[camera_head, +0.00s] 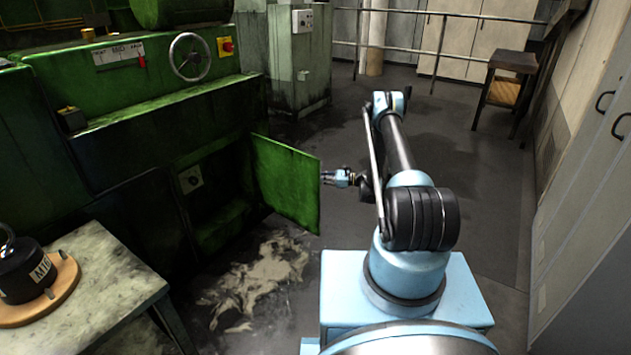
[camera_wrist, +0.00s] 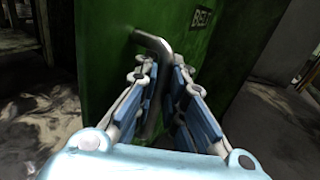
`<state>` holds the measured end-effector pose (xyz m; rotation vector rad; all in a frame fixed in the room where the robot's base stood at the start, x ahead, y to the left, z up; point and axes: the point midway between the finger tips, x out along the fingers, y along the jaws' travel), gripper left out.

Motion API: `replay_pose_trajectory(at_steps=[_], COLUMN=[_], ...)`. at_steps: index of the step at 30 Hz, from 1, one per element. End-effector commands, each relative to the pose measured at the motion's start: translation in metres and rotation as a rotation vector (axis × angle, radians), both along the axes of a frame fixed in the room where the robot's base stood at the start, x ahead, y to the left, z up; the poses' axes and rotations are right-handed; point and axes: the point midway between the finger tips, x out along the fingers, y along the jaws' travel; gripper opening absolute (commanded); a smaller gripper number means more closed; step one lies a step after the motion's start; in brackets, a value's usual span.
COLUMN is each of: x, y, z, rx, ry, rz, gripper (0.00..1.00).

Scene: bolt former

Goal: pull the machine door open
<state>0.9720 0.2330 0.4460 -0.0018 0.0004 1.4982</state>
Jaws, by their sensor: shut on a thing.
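The green machine door (camera_head: 285,182) stands swung out from the green machine, with a dark opening (camera_head: 215,190) showing behind it. In the wrist view the door (camera_wrist: 112,45) fills the upper middle, with a bent metal handle (camera_wrist: 152,42) and a partly hidden label (camera_wrist: 202,18). My gripper (camera_wrist: 165,82) is around the handle, its blue-padded fingers shut on it. In the head view my gripper (camera_head: 328,177) is at the door's right edge; the handle is hidden there.
A worktable (camera_head: 95,265) with a dark weight (camera_head: 28,272) on a wooden disc is at lower left. A pale stain (camera_head: 262,280) marks the floor below the door. Grey cabinets (camera_head: 590,200) line the right side. The floor behind my arm is clear, with a stool (camera_head: 510,65) at the back.

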Motion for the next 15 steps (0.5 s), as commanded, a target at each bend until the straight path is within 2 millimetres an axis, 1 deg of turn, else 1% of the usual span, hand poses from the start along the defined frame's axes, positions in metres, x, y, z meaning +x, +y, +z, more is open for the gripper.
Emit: replay_pose_trajectory(at_steps=[4, 5, 6, 7, 15], x=[-0.002, -0.002, -0.002, -0.002, -0.003], y=[0.003, 0.004, 0.005, 0.006, 0.011], z=[0.0, 0.0, 0.0, 0.0, 0.0], rx=[0.001, 0.001, 0.001, 0.001, 0.001], ry=[0.001, 0.001, 0.001, 0.001, 0.0], rz=[0.005, 0.006, 0.007, 0.007, 0.011], gripper=[0.0, 0.15, 0.24, 0.31, 0.31])
